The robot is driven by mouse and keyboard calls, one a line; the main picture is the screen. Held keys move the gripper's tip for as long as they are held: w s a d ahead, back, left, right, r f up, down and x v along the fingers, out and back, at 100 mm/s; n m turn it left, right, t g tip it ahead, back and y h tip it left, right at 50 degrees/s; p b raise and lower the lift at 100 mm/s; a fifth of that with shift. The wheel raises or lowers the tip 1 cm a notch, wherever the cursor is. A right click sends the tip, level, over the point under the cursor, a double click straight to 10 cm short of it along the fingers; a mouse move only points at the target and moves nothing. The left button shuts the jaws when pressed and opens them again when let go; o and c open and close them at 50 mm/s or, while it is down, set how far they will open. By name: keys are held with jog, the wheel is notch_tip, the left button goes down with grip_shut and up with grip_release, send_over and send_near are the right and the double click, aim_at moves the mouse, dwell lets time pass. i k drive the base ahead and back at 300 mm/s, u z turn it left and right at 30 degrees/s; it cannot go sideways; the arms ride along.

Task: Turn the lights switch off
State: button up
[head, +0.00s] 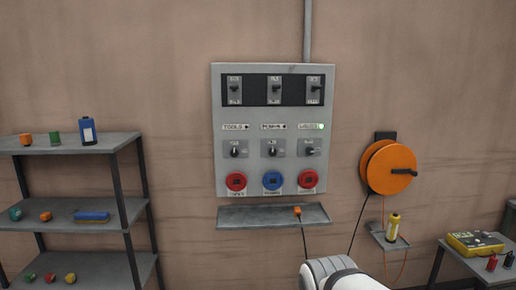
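A grey switch panel (217,125) hangs on the wall with three columns. The labels are small; they seem to read tools, pumps and lights. The tools switch (235,151) and the middle switch (272,151) have handles that look upright. A rounded white and grey part of my arm shows at the bottom, below the panel. My gripper's fingers are not in view.
Three breakers (274,88) top the panel; a red (236,181), a blue (272,181) and another red socket (308,179) line its bottom. A narrow shelf (250,217) juts out below. An orange cable reel (391,167) is right; shelving (110,145) stands left.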

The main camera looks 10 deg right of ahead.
aim_at(309, 150)
jog(key=u, duration=0.05)
jog(key=i, duration=1.45)
jog(key=z, duration=0.85)
